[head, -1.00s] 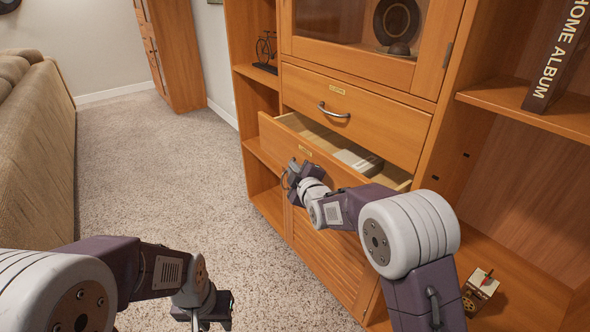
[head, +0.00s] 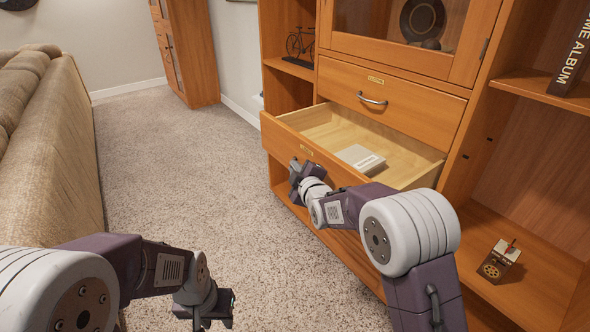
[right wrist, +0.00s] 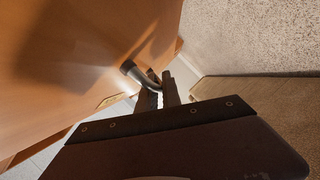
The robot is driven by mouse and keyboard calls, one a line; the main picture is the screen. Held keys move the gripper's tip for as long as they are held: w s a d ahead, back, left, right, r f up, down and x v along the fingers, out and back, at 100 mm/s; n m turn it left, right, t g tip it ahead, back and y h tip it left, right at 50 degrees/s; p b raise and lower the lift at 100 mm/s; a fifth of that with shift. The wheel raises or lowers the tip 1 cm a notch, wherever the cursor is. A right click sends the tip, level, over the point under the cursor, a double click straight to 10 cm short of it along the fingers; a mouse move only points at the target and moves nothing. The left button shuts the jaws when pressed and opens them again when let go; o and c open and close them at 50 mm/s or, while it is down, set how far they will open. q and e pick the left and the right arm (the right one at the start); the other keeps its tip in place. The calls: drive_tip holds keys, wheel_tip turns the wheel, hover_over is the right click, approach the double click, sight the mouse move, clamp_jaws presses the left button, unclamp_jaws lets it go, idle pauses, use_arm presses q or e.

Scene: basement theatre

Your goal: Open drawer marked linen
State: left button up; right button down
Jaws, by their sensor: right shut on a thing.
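The lower drawer (head: 283,135) of the wooden cabinet is pulled well out. Its small label (head: 306,152) is too small to read. My right gripper (head: 296,177) is at the drawer's front face. In the right wrist view, my right gripper (right wrist: 161,88) is shut on the drawer's dark curved handle (right wrist: 132,70). My right arm hides part of the drawer front. A closed drawer (head: 395,105) with a grey handle and a small label sits just above. My left gripper (head: 205,318) is low over the carpet, away from the cabinet, its fingers partly cut off.
A pale box (head: 360,158) lies inside the open drawer. A small boxed item (head: 497,262) stands on the low shelf at right. A beige sofa (head: 50,160) is at the left. Carpet (head: 185,150) between sofa and cabinet is clear.

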drive_tip(key=c, duration=1.8)
unclamp_jaws()
drive_tip(key=p+v, duration=0.2)
drive_tip(key=v, duration=0.7)
